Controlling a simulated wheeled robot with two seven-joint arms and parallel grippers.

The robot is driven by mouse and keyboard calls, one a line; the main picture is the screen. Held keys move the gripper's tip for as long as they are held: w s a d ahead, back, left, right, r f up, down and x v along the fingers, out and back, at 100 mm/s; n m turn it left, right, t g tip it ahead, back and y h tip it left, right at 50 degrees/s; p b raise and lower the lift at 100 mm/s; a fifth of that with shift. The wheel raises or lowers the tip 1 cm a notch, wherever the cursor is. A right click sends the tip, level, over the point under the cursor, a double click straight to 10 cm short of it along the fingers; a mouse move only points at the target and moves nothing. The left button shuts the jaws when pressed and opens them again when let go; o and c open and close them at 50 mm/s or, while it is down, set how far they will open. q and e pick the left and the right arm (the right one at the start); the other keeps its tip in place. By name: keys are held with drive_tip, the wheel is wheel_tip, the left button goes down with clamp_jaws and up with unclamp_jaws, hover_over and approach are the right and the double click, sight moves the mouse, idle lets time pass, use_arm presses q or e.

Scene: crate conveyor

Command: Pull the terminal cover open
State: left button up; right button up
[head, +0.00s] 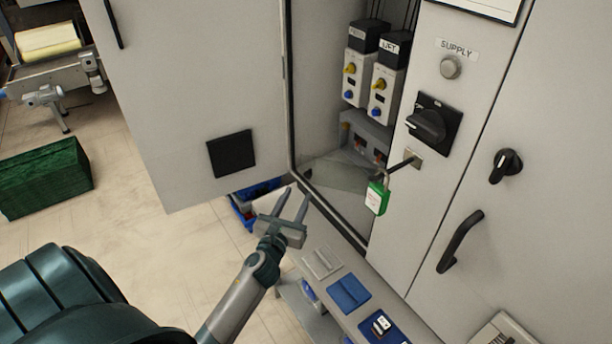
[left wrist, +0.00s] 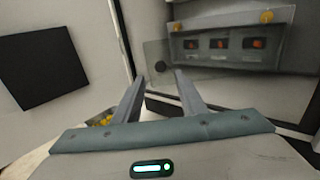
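The terminal cover (head: 338,176) is a clear, greyish panel low inside the open cabinet. In the left wrist view the clear cover (left wrist: 152,52) has a small black knob (left wrist: 160,67) near its left side. Terminals with orange-red parts (left wrist: 218,44) show behind and to the right of the knob. I cannot tell how far the cover stands from them. My left gripper (head: 296,191) is in front of the cabinet opening, its fingers apart and empty. In the left wrist view the knob appears just beyond the gap between the fingertips (left wrist: 156,78). My right gripper is out of view.
The open cabinet door (head: 200,80) stands left of my gripper. A green padlock tag (head: 377,197) hangs at the opening's right edge. A shelf (head: 345,318) with small items runs below, and a blue bin (head: 243,208) sits below the door. A green crate (head: 45,178) is far left.

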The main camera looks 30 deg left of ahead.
sight(307, 176)
use_arm(q)
drive_tip(key=p+x, duration=0.1)
drive_tip(key=x, duration=0.8)
clamp_jaws()
